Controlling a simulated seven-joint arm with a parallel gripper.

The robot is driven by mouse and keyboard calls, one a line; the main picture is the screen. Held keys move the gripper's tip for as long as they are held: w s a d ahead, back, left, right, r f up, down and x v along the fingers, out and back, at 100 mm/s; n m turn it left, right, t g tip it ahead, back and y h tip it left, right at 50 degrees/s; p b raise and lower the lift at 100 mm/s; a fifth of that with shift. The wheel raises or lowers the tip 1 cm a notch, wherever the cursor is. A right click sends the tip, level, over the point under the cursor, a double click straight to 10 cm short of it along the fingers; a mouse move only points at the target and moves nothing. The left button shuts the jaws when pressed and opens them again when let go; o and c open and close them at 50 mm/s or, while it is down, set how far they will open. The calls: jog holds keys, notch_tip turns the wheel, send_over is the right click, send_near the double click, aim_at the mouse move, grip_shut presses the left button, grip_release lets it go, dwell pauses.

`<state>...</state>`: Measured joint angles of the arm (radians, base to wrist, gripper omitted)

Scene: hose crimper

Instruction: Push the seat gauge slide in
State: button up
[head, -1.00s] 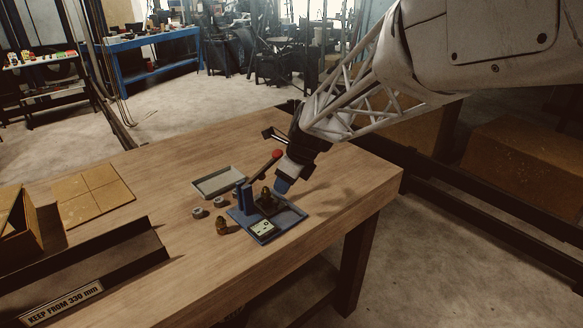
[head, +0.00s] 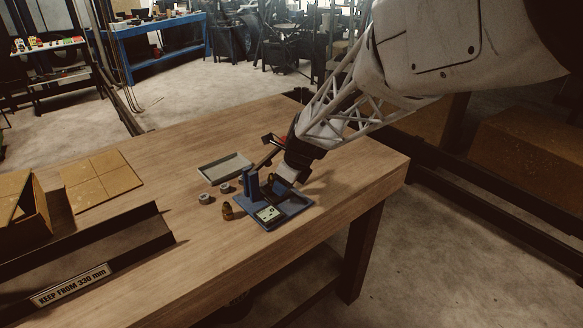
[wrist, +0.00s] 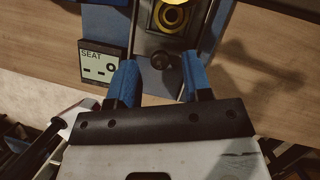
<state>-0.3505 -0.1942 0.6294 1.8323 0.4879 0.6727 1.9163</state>
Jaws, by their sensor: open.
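The crimper fixture is a blue base plate (head: 297,208) with an upright blue block (head: 250,186), near the table's right end. A small panel marked SEAT (wrist: 97,61) sits on it, also visible in the head view (head: 268,214). In the wrist view, a dark round knob (wrist: 160,61) lies on the slide's grey track, below a yellow ring-shaped brass part (wrist: 172,17). My gripper (wrist: 161,66) is open and empty, with one blue finger on each side of the knob, and no contact is visible. In the head view its fingertips are largely hidden.
A lever with a red end (head: 281,141) stands close to my wrist. A loose brass fitting (head: 227,211) and grey rings (head: 204,198) lie left of the fixture, with a grey tray (head: 224,167) behind. The table's right end is clear.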

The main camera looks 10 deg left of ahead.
jog(key=shift+a+f, duration=0.25)
jog(key=shift+f, duration=0.3)
jog(key=shift+c, duration=0.4)
grip_shut()
